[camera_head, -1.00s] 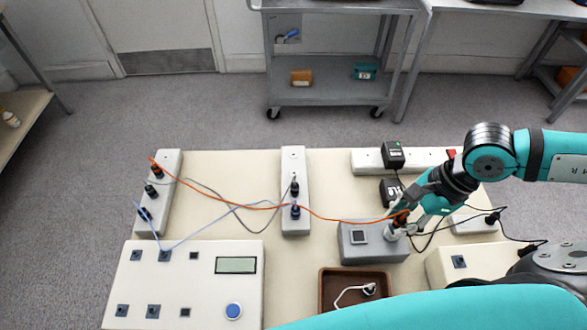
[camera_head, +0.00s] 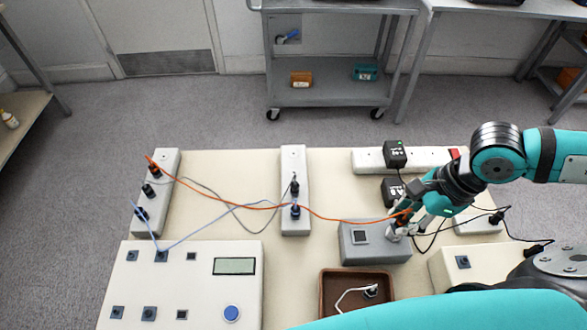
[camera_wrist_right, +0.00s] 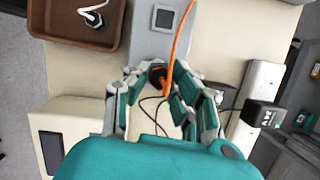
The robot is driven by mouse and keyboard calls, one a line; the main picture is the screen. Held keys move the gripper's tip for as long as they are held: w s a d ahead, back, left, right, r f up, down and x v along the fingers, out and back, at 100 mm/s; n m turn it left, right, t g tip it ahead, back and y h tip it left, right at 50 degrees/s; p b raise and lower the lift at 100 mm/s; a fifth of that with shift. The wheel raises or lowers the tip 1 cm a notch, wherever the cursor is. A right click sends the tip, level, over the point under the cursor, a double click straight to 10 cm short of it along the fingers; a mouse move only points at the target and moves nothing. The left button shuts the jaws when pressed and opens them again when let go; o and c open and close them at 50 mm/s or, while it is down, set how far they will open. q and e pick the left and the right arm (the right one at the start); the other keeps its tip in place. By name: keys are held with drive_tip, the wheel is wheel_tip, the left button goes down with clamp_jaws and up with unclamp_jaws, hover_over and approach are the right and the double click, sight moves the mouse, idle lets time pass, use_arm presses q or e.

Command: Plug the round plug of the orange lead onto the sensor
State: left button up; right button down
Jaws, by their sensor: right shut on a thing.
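My right gripper (camera_head: 405,222) is at the right end of a grey box (camera_head: 375,250). It is shut on the dark round plug (camera_wrist_right: 158,76) of the orange lead (camera_wrist_right: 180,42), whose cable rises between the fingers in the right wrist view. In the head view the orange lead (camera_head: 345,220) runs left across the table to the left strip. The sensor cannot be made out clearly; the fingers and plug cover the box's right end. I cannot tell whether the plug touches it. My left gripper is not in view.
A brown tray (camera_head: 327,300) holding a white lead is in front of the grey box. A panel with a display (camera_head: 234,266) stands at left. Power strips (camera_head: 294,165) and black adapters (camera_head: 396,154) are behind. Black cables lie right of the gripper.

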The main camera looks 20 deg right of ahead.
drive_tip(key=shift+m, duration=0.6)
drive_tip(key=shift+r, duration=0.1)
drive_tip(key=shift+m+t+p, duration=0.3)
drive_tip(key=shift+m+p, duration=0.5)
drive_tip(key=shift+p, duration=0.35)
drive_tip(key=shift+s+a+m+t+h+p, duration=0.1)
drive_tip(key=shift+m+t+h+p, duration=0.3)
drive_tip(key=shift+m+p, duration=0.9)
drive_tip(key=shift+m+h+p, duration=0.4)
drive_tip(key=shift+m+p, duration=0.7)
drive_tip(key=shift+m, duration=0.2)
drive_tip(key=shift+a+m+h+p, duration=0.1)
drive_tip(key=shift+m+h+p, duration=0.45)
drive_tip(key=shift+m, duration=0.75)
drive_tip(key=c, duration=1.1)
unclamp_jaws()
drive_tip(key=shift+s, duration=0.1)
